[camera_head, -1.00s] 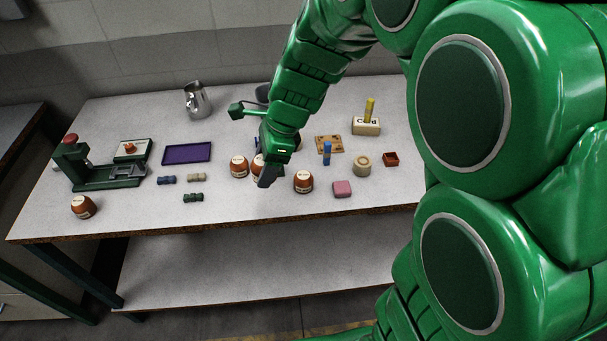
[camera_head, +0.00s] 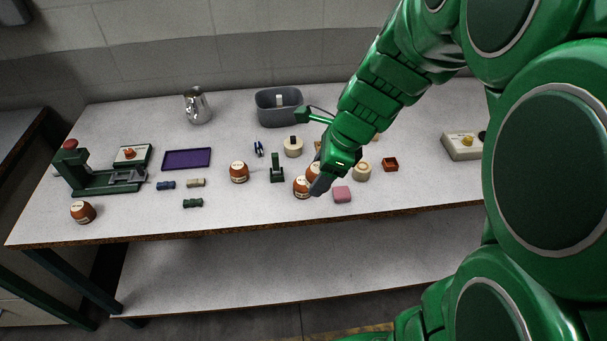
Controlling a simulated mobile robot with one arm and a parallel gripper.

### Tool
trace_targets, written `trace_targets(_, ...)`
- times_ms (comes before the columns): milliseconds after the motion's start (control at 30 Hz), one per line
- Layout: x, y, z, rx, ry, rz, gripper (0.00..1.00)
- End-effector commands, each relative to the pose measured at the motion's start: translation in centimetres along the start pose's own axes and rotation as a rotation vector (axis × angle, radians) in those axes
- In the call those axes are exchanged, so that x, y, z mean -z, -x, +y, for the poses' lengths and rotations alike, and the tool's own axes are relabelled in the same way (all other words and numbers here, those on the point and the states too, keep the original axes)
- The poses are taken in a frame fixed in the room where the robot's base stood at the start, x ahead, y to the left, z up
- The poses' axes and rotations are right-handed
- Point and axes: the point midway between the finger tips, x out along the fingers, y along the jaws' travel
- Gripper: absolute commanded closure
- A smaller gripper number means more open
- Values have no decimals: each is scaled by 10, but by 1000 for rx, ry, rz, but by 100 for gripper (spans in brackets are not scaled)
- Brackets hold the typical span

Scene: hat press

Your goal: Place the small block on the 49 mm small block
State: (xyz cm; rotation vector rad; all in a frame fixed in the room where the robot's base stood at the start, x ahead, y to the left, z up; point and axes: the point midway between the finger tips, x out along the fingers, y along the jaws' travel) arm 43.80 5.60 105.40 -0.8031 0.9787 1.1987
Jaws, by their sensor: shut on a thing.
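Several rounded orange-brown blocks with pale labels are on the table. One block (camera_head: 315,169) is in my gripper (camera_head: 319,184), partly hidden by the dark fingers. Just left of and below it in the picture is another block (camera_head: 301,187), partly overlapped by the gripper; I cannot tell whether the two touch. A third block (camera_head: 239,172) stands to the left, and one (camera_head: 82,212) is at the far left front. The labels are too small to read, so I cannot tell which is 49 mm.
A grey bin (camera_head: 278,108) is behind. The front left table is mostly clear.

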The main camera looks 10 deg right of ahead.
Motion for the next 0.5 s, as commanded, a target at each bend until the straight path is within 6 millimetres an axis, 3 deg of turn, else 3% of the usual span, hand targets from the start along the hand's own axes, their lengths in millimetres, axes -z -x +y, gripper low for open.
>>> trace_targets(500,-7,-31,-52,-5,0,0,72)
